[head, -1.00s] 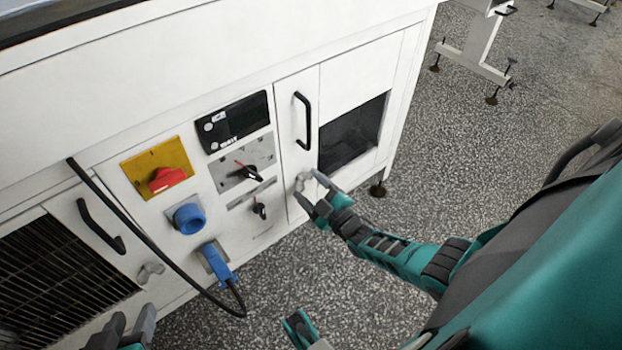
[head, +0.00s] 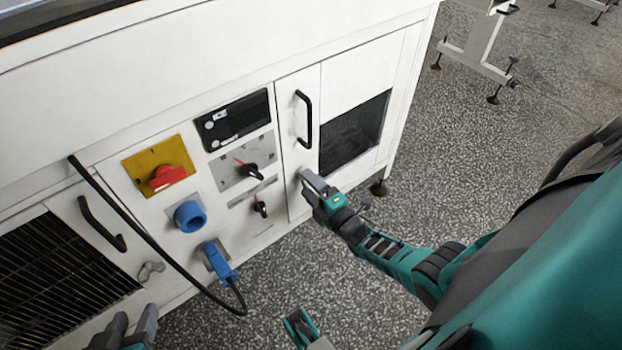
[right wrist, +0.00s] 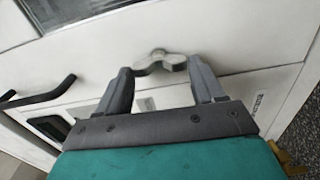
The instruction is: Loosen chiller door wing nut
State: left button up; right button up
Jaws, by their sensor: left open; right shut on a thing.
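A grey wing nut (right wrist: 160,62) sits low on the narrow white door (head: 297,140) that carries a vertical black handle (head: 303,118). My right gripper (head: 308,178) is at this nut. In the right wrist view its two fingers (right wrist: 160,75) stand on either side of the nut's wings, and the gripper is shut on it. In the head view the gripper hides most of this nut. A second wing nut (head: 150,272) is on the left door, below another black handle (head: 102,225). My left gripper (head: 135,325) is open and empty at the bottom left, only partly in view.
Between the doors are a red switch on a yellow plate (head: 140,162), a blue socket (head: 189,216), a blue plug (head: 219,260) with a looping black cable (head: 140,228), and small black knobs (head: 250,171).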

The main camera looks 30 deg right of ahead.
jog(key=shift+n, duration=0.4)
pick_arm(q)
jog(key=shift+w+r, duration=0.1)
jog(key=shift+w, duration=0.05)
pick_arm(e)
jog(key=o, duration=1)
jog(key=shift+o, duration=0.2)
jog(key=shift+s, duration=0.1)
